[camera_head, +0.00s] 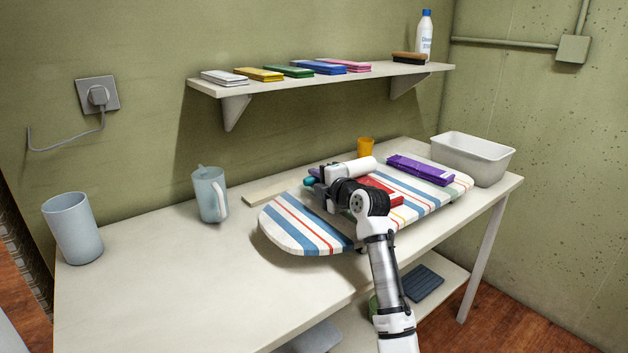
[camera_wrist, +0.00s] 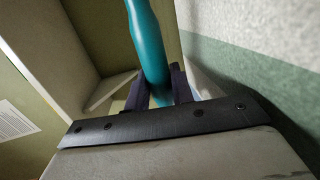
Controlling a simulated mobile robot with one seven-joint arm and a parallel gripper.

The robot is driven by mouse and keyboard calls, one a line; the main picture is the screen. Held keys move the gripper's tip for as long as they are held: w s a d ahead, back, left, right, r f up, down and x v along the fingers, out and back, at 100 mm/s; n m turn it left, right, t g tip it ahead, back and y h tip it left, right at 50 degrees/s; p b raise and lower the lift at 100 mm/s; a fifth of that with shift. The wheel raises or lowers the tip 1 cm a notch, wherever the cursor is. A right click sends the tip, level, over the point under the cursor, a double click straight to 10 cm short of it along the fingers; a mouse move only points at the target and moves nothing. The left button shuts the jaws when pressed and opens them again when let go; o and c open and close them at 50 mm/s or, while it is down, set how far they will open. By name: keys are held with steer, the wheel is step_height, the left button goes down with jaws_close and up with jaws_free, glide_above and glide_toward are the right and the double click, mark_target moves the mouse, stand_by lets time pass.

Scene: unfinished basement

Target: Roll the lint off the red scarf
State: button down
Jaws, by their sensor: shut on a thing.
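The red scarf (camera_head: 385,191) lies folded on the striped ironing board (camera_head: 285,226), partly hidden behind my arm. My gripper (camera_head: 318,184) is shut on the teal handle (camera_head: 309,181) of the lint roller, above the board and left of the red scarf. A white cylinder (camera_head: 350,169), which looks like the roller's head, shows just above my wrist. Whether it touches the scarf cannot be told. In the wrist view the teal handle (camera_wrist: 148,45) stands between the dark fingers of my gripper (camera_wrist: 158,92). A folded purple scarf (camera_head: 420,169) lies on the board further right.
A white bin (camera_head: 472,157) stands at the table's right end, with an orange cup (camera_head: 365,147) behind the board. A pitcher (camera_head: 210,195) and grey tumbler (camera_head: 73,228) stand left. A wall shelf (camera_head: 300,83) holds several folded cloths, a brush and a bottle. The table's front left is clear.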

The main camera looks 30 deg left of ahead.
steer(key=shift+f+b+v, duration=0.35)
steer(key=shift+b+v, duration=0.35)
steer(key=shift+v, duration=1.4)
steer(key=shift+f+b+v, duration=0.35)
steer(key=shift+b+v, duration=0.4)
steer(key=shift+v, duration=1.35)
steer(key=shift+f+b+v, duration=0.35)
steer(key=shift+b+v, duration=0.35)
steer(key=shift+v, duration=1.4)
steer(key=shift+s, duration=0.15)
steer(key=shift+w+r+p+x, duration=0.15)
steer(key=shift+r+x, duration=0.25)
steer(key=shift+x, duration=2.15)
steer(key=shift+r+p+x, duration=0.3)
steer(key=shift+r+x, duration=0.15)
steer(key=shift+x, duration=2.15)
steer(key=shift+w+r+p+x, duration=0.15)
steer(key=shift+r+x, duration=0.25)
steer(key=shift+x, duration=2.15)
steer(key=shift+s, duration=0.15)
